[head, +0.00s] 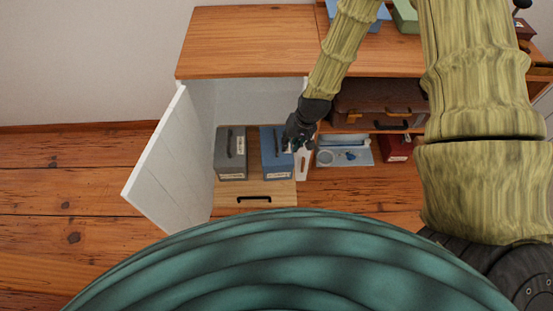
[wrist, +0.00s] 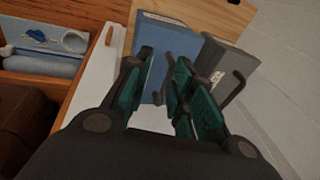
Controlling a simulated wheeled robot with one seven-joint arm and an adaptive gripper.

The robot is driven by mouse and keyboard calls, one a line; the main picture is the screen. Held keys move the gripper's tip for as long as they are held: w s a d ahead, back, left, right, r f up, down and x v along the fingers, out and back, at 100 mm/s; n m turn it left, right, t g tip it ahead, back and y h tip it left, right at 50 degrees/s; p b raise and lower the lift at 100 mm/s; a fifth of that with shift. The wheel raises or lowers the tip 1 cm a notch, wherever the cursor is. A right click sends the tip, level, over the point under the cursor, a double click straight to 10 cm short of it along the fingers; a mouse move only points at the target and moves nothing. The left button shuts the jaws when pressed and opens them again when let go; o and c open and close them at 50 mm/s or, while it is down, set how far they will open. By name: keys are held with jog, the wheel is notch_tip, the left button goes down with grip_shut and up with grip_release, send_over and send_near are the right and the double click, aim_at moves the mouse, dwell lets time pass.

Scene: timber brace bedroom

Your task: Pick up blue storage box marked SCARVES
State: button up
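A blue storage box (head: 278,168) with a dark top handle and a pale front label stands in the open white cabinet, right of a grey box. The label is too small to read. In the wrist view the blue box (wrist: 168,42) lies beyond my fingertips. My gripper (head: 289,147) is over the blue box's right side, close to its handle. In the wrist view my gripper (wrist: 156,80) has its fingers spread apart, one on the left and one on the right. A dark bar shows by the right finger; I cannot tell whether it is the handle.
The grey box (head: 231,155) stands close on the left; it also shows in the wrist view (wrist: 222,60). The white door (head: 160,160) is open to the left. A wooden drawer front (head: 255,197) lies below.

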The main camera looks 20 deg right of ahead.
jog(key=b, duration=0.1)
send_near(276, 138)
jog(key=d, duration=0.1)
jog(key=shift+t+y, duration=0.3)
jog(key=shift+x, duration=2.95)
jog(key=x, duration=0.3)
jog(key=shift+s+a+f+b, duration=0.15)
jog(key=shift+s+f+b, duration=0.15)
jog(key=shift+f+b, duration=0.05)
jog(key=shift+w+a+f, duration=0.2)
jog(key=shift+f, duration=0.5)
jog(key=shift+f, duration=0.1)
grip_shut()
